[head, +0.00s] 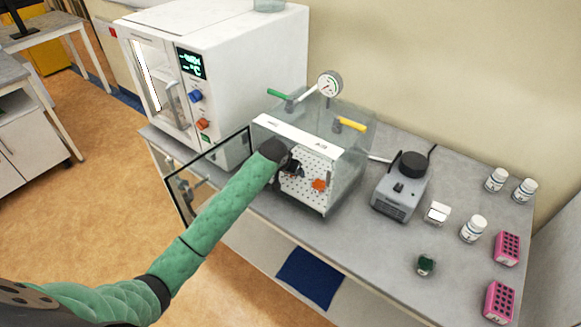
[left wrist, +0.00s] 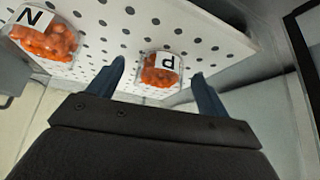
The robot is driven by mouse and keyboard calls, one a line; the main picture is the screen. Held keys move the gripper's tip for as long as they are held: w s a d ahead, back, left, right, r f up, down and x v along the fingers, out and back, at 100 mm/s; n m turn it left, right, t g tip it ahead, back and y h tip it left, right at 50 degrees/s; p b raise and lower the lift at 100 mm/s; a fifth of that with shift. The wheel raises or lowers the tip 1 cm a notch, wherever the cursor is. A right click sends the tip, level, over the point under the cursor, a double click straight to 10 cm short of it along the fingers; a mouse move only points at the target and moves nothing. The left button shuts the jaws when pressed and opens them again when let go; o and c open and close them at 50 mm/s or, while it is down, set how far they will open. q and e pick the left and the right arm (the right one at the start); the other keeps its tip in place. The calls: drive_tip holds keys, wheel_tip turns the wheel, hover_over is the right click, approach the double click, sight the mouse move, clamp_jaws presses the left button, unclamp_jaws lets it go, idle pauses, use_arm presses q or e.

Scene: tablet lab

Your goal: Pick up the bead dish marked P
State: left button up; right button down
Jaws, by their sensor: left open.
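The bead dish marked P (left wrist: 160,75) is a small clear dish of orange-red beads with a white label. It sits on a white perforated plate (left wrist: 100,45). My left gripper (left wrist: 158,72) is open, and in the left wrist view its two blue fingers stand either side of the dish, with no contact visible. A second bead dish marked N (left wrist: 42,38) is on the plate at left. In the head view my left gripper (head: 291,166) reaches inside the clear chamber (head: 345,160). One orange dish (head: 319,184) shows beside it, its mark unreadable; the other is hidden. My right gripper is out of view.
The chamber's glass door (head: 205,178) stands open left of my arm. A white oven (head: 200,60) is behind on the left. A grey pump (head: 401,187), white bottles (head: 473,229) and pink racks (head: 507,248) stand on the bench to the right.

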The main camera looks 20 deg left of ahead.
use_arm(q)
drive_tip(key=shift+w+f, duration=0.15)
drive_tip(key=shift+f, duration=0.1)
drive_tip(key=shift+c, duration=0.5)
drive_tip(key=c, duration=1)
